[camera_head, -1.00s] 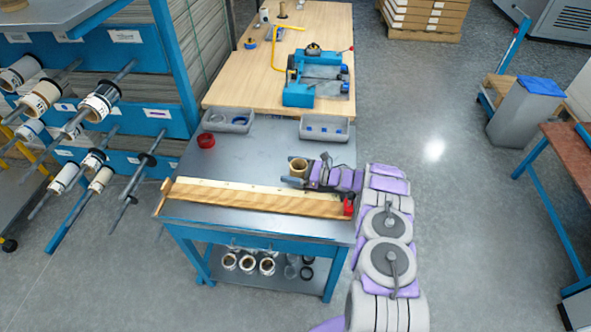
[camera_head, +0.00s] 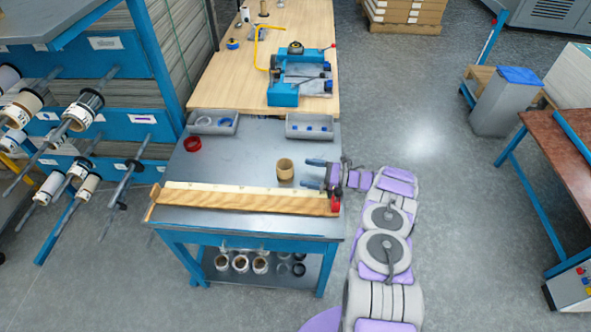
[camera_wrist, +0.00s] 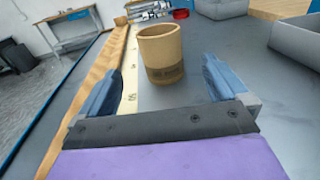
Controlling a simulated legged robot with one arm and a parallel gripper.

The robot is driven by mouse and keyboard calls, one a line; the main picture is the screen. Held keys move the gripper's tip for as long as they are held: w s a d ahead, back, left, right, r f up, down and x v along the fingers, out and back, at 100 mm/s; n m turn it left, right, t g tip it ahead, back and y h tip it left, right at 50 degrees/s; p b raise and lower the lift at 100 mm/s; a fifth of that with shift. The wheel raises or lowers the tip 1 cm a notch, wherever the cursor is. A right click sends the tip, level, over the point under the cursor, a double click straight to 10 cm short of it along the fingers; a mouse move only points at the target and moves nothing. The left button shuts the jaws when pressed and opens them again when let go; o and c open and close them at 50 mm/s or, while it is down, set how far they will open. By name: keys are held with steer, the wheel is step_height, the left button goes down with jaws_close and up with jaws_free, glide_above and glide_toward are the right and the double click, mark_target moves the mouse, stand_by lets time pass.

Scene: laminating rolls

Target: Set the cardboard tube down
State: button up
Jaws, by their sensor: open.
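The cardboard tube (camera_head: 285,169) is a short tan ring standing upright on the grey table top (camera_head: 245,160), just behind the wooden ruler strip. In the wrist view the tube (camera_wrist: 160,54) stands ahead of my gripper, with a dark printed label low on its side. My gripper (camera_head: 314,175) is to the right of the tube, apart from it. In the wrist view the two blue fingers of my gripper (camera_wrist: 160,84) are spread wide with nothing between them.
A wooden strip (camera_head: 240,201) runs along the table's front edge, with a red piece (camera_head: 335,203) at its right end. Grey bins (camera_head: 310,127) and a red ring (camera_head: 192,144) sit at the back. The table's middle is clear.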

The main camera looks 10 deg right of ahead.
steer(key=v, duration=0.2)
steer(key=shift+w+d, duration=0.15)
steer(key=shift+d, duration=0.3)
steer(key=shift+w+a+r, duration=0.1)
steer(key=shift+w+r, duration=0.05)
steer(key=shift+w, duration=0.05)
steer(key=w+d+r+m+t+h, duration=0.2)
steer(key=w+r+m+t+h, duration=0.15)
steer(key=w+r+m, duration=0.55)
steer(key=w+d+r+m+t+h, duration=0.1)
steer(key=w+r+m+t+h, duration=0.35)
steer(key=r, duration=0.75)
step_height(320, 180, up, 11)
steer(key=s+m+g+h, duration=0.25)
steer(key=m+h, duration=0.55)
steer(key=m, duration=0.6)
steer(key=s+a+m+g, duration=0.4)
steer(key=s+m, duration=0.3)
steer(key=s, duration=1.3)
steer(key=s+a+m+g, duration=0.5)
steer(key=s+m+g, duration=0.1)
steer(key=s, duration=1.4)
steer(key=s+a+m+g, duration=0.4)
steer(key=s+m, duration=0.4)
steer(key=s, duration=1.2)
steer(key=shift+a+g, duration=0.35)
steer(key=shift+g, duration=0.2)
steer(key=shift+w+m, duration=0.1)
steer(key=shift+m, duration=0.15)
steer(key=shift+c, duration=0.4)
